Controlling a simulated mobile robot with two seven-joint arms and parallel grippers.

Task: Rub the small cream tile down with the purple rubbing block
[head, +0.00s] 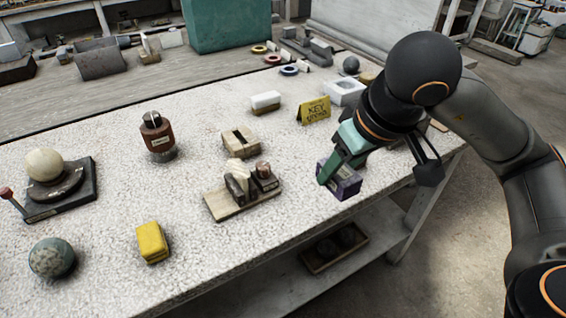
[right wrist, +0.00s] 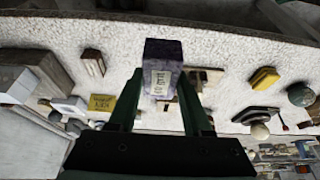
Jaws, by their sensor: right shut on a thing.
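My right gripper (head: 338,168) is shut on the purple rubbing block (head: 343,187), held at the right part of the table, near its front edge. In the right wrist view the block (right wrist: 164,53) sits between the two fingertips (right wrist: 162,105), its pale label facing the camera. I cannot surely pick out the small cream tile. A small brown-edged piece with a pale top (right wrist: 93,63) lies apart from the block in the right wrist view. My right arm may hide it in the head view. My left gripper is not in view.
A wooden stand (head: 225,205) with small blocks, a yellow block (head: 152,241), a brown-red weight (head: 157,138) and a yellow sign (head: 314,110) stand on the speckled table. A white-topped block (head: 265,101) lies behind. Bare tabletop (head: 230,270) shows in front.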

